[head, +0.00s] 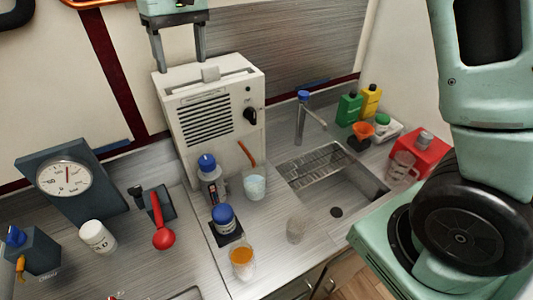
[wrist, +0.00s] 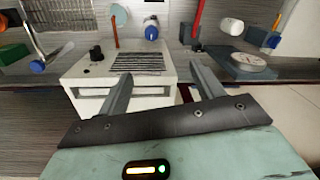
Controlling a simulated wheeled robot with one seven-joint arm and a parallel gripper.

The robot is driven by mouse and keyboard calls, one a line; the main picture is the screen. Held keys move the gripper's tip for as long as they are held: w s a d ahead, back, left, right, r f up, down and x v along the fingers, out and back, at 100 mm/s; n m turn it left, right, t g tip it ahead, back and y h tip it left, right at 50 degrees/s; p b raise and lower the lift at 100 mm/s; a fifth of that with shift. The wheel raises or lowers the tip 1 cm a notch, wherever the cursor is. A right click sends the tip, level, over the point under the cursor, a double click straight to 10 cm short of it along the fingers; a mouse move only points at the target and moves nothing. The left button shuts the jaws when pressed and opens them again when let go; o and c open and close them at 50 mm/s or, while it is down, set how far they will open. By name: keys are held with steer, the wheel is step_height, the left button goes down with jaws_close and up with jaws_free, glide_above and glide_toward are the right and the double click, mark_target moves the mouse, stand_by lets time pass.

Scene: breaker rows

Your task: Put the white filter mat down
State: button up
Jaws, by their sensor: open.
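A small pale tab, which looks like the edge of the white filter mat (head: 210,73), stands up from the slot on top of the white box-shaped unit (head: 184,119). The rest of it is hidden. My gripper (head: 181,65) is open, fingers pointing down, above and behind the unit's top. The tab is just right of the fingers in the head view and does not look gripped. In the wrist view the open fingers (wrist: 160,70) frame the unit (wrist: 70,72) with nothing clearly held; I cannot pick out the mat there.
A sink (head: 345,190) with a drying rack and tap lies right of the unit. Bottles and cups stand in front, including an orange-filled cup (head: 242,262). A dial gauge (head: 64,180), white jar (head: 97,237) and red lever (head: 162,235) are at left.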

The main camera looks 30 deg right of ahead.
steer(key=s+d+f+n, duration=0.1)
steer(key=s+f, duration=0.4)
steer(key=s, duration=1)
steer(key=s+d+f+n, duration=0.1)
steer(key=s+f+n, duration=0.2)
steer(key=s, duration=1.2)
step_height(320, 180, down, 2)
steer(key=shift+f+n, duration=0.25)
steer(key=shift+n, duration=0.05)
steer(key=shift+s, duration=0.1)
step_height(320, 180, down, 11)
steer(key=b, duration=1.1)
steer(key=shift+d+r, duration=0.1)
steer(key=shift+d, duration=0.05)
